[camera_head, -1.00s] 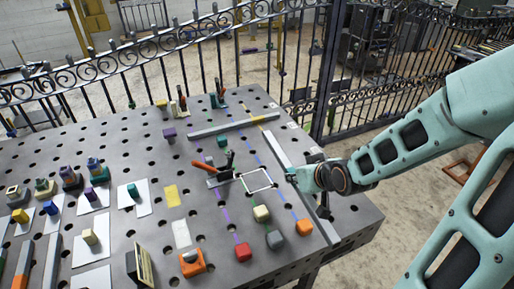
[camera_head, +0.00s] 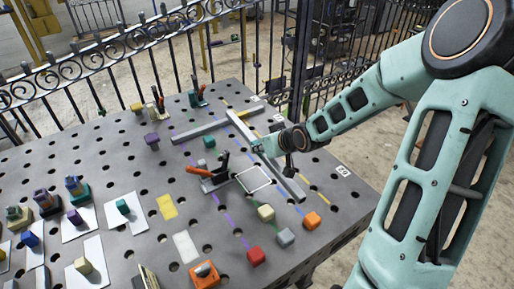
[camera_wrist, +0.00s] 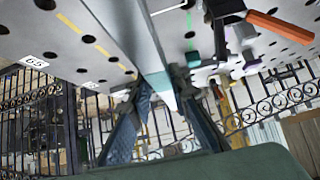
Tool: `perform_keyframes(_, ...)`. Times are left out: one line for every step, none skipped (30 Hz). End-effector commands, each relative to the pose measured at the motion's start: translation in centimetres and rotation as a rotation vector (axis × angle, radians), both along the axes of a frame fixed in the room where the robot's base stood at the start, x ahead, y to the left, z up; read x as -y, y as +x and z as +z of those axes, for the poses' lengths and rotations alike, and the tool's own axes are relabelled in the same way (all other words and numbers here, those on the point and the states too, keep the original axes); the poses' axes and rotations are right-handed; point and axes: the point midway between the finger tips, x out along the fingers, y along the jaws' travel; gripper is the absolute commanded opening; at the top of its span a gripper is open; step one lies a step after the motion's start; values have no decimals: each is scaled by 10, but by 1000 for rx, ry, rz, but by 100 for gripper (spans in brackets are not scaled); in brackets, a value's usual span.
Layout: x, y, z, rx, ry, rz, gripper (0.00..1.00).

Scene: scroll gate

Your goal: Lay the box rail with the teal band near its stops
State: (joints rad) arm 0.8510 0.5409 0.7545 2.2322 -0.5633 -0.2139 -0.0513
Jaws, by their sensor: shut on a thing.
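My gripper (camera_head: 262,146) is shut on a long grey box rail (camera_head: 285,178), gripping it partway along. In the wrist view my gripper (camera_wrist: 163,98) has a finger on each side of the rail (camera_wrist: 128,30), and a pale teal patch shows on it between the fingers. The rail runs from back left to front right, and its far end overlaps a second grey rail (camera_head: 196,132) in the head view. I cannot tell whether they touch. A toggle clamp with an orange-red handle (camera_head: 199,171) stands left of the held rail. I cannot clearly make out the stops.
A white outlined square (camera_head: 253,180) lies left of the rail. A teal block (camera_head: 209,141) stands behind the clamp. Beige (camera_head: 266,212), red (camera_head: 256,257), grey (camera_head: 285,237) and orange (camera_head: 312,220) blocks stand in front. Iron fencing (camera_head: 150,55) rises behind the table.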

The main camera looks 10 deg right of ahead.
Motion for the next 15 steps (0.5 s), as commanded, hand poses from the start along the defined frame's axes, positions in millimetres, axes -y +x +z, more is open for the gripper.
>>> perform_keyframes(-2, 14, -9, 1, 1, 10, 0)
perform_keyframes(-1, 21, -13, -1, -1, 13, 0)
perform_keyframes(-1, 28, -19, -2, -4, 18, 0)
perform_keyframes(-1, 34, -23, -4, -7, 23, 0)
perform_keyframes(0, 39, -27, -6, -10, 25, 0)
perform_keyframes(0, 44, -33, -9, -14, 29, 0)
perform_keyframes(1, 48, -36, -10, -17, 30, 0)
perform_keyframes(1, 52, -39, -11, -20, 34, 0)
perform_keyframes(1, 55, -43, -12, -25, 36, 0)
perform_keyframes(1, 57, -45, -14, -27, 37, 0)
perform_keyframes(2, 59, -47, -15, -29, 39, 0)
perform_keyframes(2, 61, -49, -17, -31, 40, 0)
perform_keyframes(2, 62, -51, -17, -32, 41, 0)
perform_keyframes(2, 62, -52, -18, -33, 41, 0)
perform_keyframes(3, 63, -53, -19, -34, 41, 0)
